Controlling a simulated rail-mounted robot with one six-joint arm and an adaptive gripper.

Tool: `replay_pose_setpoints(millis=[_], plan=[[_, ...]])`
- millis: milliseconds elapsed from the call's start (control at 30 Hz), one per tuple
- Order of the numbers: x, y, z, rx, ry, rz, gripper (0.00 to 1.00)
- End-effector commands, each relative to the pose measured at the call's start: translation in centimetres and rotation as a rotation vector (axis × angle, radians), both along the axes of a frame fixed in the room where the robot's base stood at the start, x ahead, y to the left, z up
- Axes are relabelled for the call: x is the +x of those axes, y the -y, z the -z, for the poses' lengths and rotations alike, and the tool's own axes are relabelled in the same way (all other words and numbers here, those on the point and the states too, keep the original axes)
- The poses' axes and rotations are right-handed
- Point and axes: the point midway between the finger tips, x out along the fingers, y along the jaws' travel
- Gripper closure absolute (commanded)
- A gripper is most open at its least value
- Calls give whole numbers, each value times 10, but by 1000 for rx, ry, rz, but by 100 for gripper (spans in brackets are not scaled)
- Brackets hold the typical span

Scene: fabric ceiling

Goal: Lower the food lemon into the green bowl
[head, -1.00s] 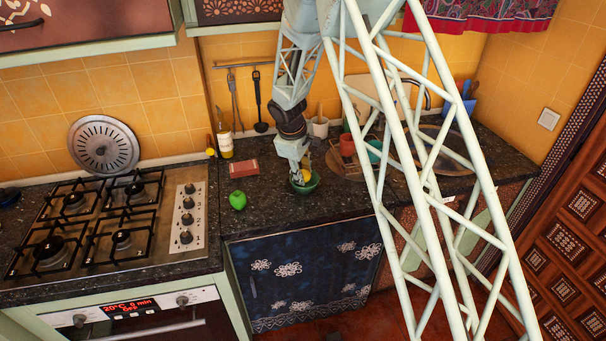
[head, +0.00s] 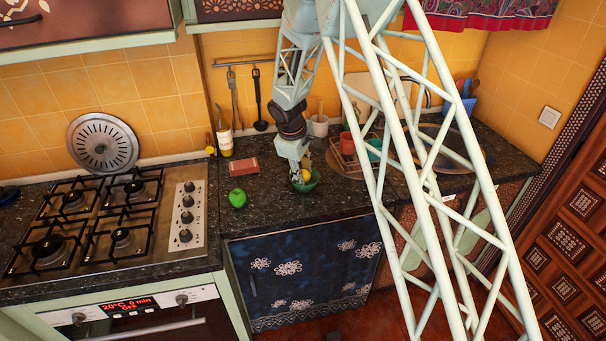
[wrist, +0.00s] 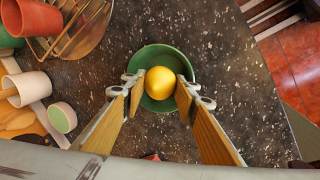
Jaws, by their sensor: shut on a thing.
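The yellow lemon (wrist: 160,83) is between the two fingertips of my gripper (wrist: 160,88) in the wrist view. My gripper is shut on it. The green bowl (wrist: 152,53) is directly below the lemon on the dark speckled counter, its rim showing around the fruit. In the head view the green bowl (head: 305,185) stands near the counter's front edge, with my gripper (head: 303,176) over it and the lemon (head: 306,174) partly hidden by the fingers. I cannot tell whether the lemon touches the bowl's inside.
A green apple (head: 237,198) and a reddish box (head: 244,167) lie to the left. A bottle (head: 224,142) stands at the wall. In the wrist view, a terracotta pot (wrist: 32,18), a wooden rack (wrist: 82,28) and cups (wrist: 62,117) are at left. Counter around the bowl is clear.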

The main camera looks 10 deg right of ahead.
Motion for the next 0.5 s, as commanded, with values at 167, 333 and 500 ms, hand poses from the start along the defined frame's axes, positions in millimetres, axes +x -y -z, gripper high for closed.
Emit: replay_pose_setpoints(millis=[167,333,500], plan=[[0,0,0,0,0,0,84],[0,0,0,0,0,0,62],[0,0,0,0,0,0,57]])
